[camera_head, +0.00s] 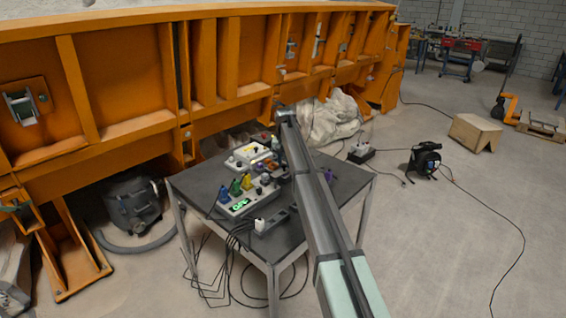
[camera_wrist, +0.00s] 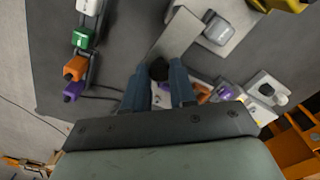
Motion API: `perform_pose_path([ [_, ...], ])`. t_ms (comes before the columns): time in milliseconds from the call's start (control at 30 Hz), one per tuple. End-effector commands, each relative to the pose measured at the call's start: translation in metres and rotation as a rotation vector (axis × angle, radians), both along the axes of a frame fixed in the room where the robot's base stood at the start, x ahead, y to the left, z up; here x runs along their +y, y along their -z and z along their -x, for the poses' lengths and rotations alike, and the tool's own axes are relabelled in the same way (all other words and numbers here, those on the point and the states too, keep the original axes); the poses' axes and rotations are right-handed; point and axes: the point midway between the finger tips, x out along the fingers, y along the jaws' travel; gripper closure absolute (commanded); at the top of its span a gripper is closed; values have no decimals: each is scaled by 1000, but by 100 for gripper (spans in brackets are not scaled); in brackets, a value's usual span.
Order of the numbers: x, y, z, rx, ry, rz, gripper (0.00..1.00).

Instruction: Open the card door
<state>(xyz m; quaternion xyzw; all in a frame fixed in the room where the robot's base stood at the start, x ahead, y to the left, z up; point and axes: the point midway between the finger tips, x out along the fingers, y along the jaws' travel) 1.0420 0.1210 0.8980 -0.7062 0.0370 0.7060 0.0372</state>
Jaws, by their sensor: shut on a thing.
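In the wrist view, my gripper (camera_wrist: 159,82) points down at the table, its two blue-grey fingers close around a dark round knob (camera_wrist: 158,69). The knob sits at the near end of a flat grey-beige panel (camera_wrist: 178,36), which appears to be the card door. The panel runs diagonally away from the fingers, beside a light box with a grey raised part (camera_wrist: 218,29). Its hinge and how far it stands open cannot be told. In the head view, my arm hides most of the gripper and the door.
The dark table (camera_head: 334,185) carries a grey box with coloured plugs (camera_head: 240,197) and a light box (camera_head: 249,153). In the wrist view, a strip with green (camera_wrist: 82,38), orange (camera_wrist: 75,68) and purple plugs lies left. Cables hang below the table.

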Motion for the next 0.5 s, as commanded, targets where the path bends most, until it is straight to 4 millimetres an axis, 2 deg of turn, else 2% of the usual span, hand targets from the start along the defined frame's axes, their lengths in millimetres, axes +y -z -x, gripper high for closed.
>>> perform_pose_path([
  [467,-1,0,1,1,14,2,100],
  [500,-1,0,1,1,14,2,73],
])
